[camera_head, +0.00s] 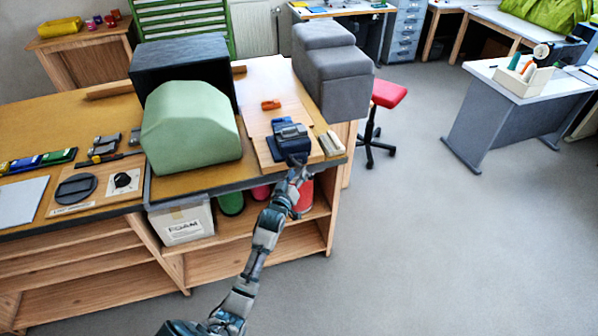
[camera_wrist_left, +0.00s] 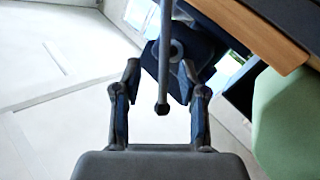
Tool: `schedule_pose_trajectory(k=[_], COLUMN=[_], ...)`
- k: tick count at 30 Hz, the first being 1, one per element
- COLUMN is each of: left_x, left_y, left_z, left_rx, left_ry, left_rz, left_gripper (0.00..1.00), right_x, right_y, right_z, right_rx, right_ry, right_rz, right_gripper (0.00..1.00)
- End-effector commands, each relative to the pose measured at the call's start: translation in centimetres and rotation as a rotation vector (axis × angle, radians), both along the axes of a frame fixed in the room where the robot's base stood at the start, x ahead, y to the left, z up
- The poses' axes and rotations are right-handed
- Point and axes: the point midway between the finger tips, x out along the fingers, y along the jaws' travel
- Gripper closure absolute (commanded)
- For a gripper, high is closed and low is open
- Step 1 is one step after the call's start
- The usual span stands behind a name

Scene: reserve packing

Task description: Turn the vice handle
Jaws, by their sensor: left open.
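The dark blue vice (camera_head: 290,136) stands on a wooden board at the right end of the workbench. In the left wrist view, its grey handle bar (camera_wrist_left: 165,50) runs down from the top of the picture and ends in a dark knob (camera_wrist_left: 162,108). The blue vice body (camera_wrist_left: 182,72) shows behind it. My left gripper (camera_head: 297,166) is at the front of the vice. In the left wrist view my left gripper (camera_wrist_left: 160,70) is open, with the bar between its fingers and a visible gap on each side. The handle is too small to make out in the head view.
A green padded block (camera_head: 190,128) and a black block (camera_head: 185,68) stand left of the vice. Grey cushions (camera_head: 332,70) stand behind it to the right. An orange piece (camera_head: 270,105) lies behind the vice. The floor right of the bench is open, with a red stool (camera_head: 388,94).

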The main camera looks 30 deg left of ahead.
Motion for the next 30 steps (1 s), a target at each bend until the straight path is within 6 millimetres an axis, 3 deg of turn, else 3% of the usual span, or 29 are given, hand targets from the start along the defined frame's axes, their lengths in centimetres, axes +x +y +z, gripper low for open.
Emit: schedule_pose_trajectory(k=[6, 15, 20, 30], left_x=[1.9, 2.1, 2.1, 2.2], left_y=[0.5, 0.2, 0.2, 0.4], left_z=[0.0, 0.1, 0.1, 0.3], left_rx=[0.0, 0.001, 0.001, 0.007], left_ry=[0.0, 0.0, 0.0, 0.009], left_rz=[0.001, 0.0, 0.0, 0.0], left_gripper=[0.58, 0.58, 0.98, 1.0], right_x=[0.4, 0.6, 0.5, 0.5], right_y=[0.2, 0.5, 0.4, -0.1], right_z=[0.1, 0.2, 0.1, 0.7], right_rx=[0.002, 0.006, 0.005, 0.0], right_ry=[-0.004, -0.007, -0.005, -0.008], right_rz=[-0.001, -0.003, -0.003, 0.001], right_gripper=[0.6, 0.6, 0.6, 0.6])
